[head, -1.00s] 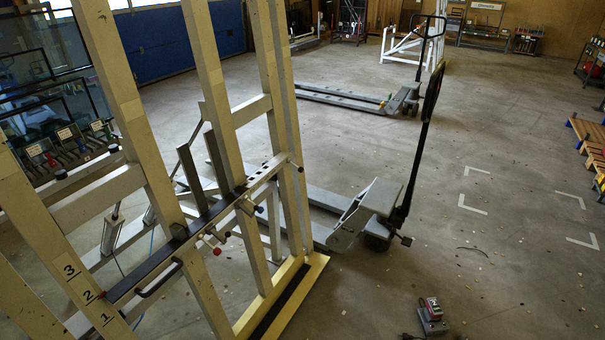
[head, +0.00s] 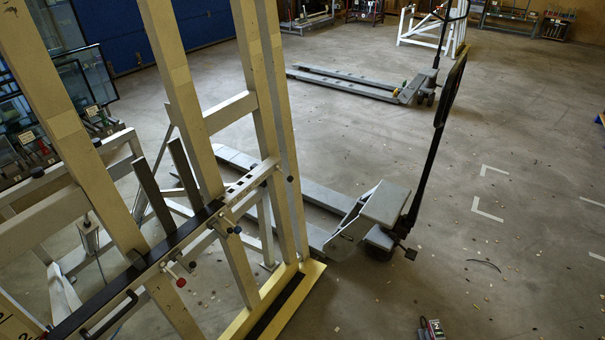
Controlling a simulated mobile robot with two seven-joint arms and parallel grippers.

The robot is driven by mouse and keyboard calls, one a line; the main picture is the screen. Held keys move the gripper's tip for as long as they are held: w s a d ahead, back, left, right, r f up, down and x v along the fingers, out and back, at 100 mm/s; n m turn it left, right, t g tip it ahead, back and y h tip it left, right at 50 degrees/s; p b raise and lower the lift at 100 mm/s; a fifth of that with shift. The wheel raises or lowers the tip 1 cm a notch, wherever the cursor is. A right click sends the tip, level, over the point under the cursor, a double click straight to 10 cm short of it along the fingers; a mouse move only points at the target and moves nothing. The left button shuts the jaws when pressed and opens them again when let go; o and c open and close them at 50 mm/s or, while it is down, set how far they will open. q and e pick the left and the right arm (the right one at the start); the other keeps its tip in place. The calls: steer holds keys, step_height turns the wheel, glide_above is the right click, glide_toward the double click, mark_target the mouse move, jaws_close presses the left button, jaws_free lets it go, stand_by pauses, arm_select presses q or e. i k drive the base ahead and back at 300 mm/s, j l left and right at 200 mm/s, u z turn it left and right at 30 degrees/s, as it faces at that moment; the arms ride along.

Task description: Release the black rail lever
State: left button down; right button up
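A cream tilting frame with several upright posts (head: 182,92) fills the left side of the head view. A rail (head: 207,243) with a dark top strip runs slantwise across its posts. A small lever with a black knob (head: 236,230) sits on the rail near the second post. Lower left of it is a lever with a red knob (head: 181,282). A black bar handle (head: 112,315) is fixed on the rail's lower left part. I cannot tell whether the black lever is locked. Neither of my grippers is in view.
A grey pallet truck (head: 372,212) with a tall black handle stands just right of the frame. Another pallet truck (head: 372,86) is farther back. A small red and grey device (head: 432,329) lies on the floor at the bottom. Open floor extends to the right.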

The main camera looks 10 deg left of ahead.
mark_target(290, 179)
steer(key=i+l, duration=0.25)
steer(key=i, duration=0.25)
steer(key=i+l+z, duration=0.1)
steer(key=i+l, duration=0.15)
steer(key=i, duration=0.25)
steer(key=i+l, duration=0.2)
steer(key=i, duration=0.3)
steer(key=z, duration=0.05)
